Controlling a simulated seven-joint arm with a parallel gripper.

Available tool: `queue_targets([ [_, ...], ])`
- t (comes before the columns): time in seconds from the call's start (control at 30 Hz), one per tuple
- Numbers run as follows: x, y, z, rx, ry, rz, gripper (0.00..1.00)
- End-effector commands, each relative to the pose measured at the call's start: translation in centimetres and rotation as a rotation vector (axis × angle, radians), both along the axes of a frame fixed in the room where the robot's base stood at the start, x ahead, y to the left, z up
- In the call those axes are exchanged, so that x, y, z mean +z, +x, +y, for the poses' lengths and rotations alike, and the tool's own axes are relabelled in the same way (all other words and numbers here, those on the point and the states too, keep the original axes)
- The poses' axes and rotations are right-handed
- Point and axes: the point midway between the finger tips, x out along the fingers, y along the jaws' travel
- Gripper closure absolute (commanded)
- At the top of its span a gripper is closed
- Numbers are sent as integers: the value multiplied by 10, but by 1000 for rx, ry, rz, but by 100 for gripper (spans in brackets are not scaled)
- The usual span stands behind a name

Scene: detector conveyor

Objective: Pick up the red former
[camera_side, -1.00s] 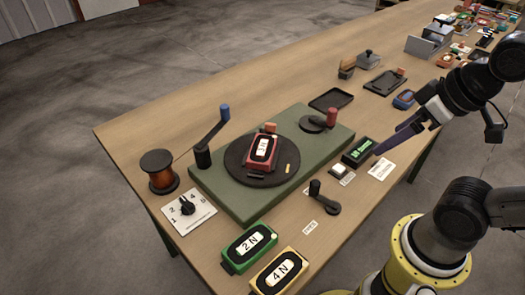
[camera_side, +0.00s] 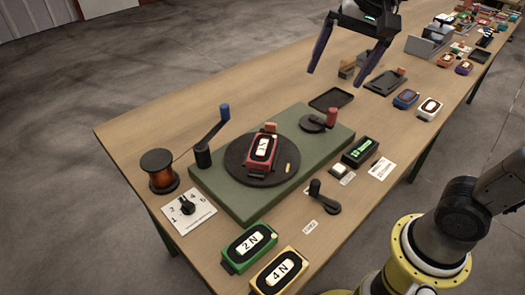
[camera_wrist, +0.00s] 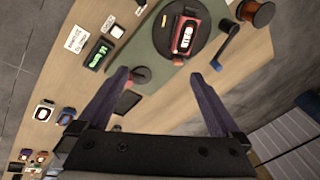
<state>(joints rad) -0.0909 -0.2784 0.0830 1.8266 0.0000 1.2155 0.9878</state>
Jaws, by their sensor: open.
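The red former (camera_side: 261,151) is a small red block with a dark top and a white label. It lies on the black round turntable (camera_side: 237,167) of the green base (camera_side: 221,189). In the wrist view the red former (camera_wrist: 187,34) shows near the top, beyond my fingertips. My gripper (camera_side: 343,62) is open and empty, high above the table and beyond the base in the side view. In the wrist view its two purple fingers (camera_wrist: 160,80) are spread wide, with nothing between them.
A blue-handled crank (camera_side: 213,135) stands left of the turntable and a red-knobbed crank (camera_side: 331,117) right of it. A copper spool (camera_side: 157,172) stands at the left. Green (camera_side: 249,242) and yellow (camera_side: 279,270) formers sit in front. A black tray (camera_side: 331,98) lies behind.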

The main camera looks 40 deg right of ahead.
Motion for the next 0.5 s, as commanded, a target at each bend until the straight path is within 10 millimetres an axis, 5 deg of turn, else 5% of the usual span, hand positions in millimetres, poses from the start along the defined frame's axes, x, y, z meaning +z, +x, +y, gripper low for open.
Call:
queue_targets([
  [0.1, -9, 48, 18, -86, 24, 82, 0],
  [0.3, -45, 110, 50, -130, 19, 196, 0],
  [0.5, -86, 132, 70, -94, -7, 274, 0],
])
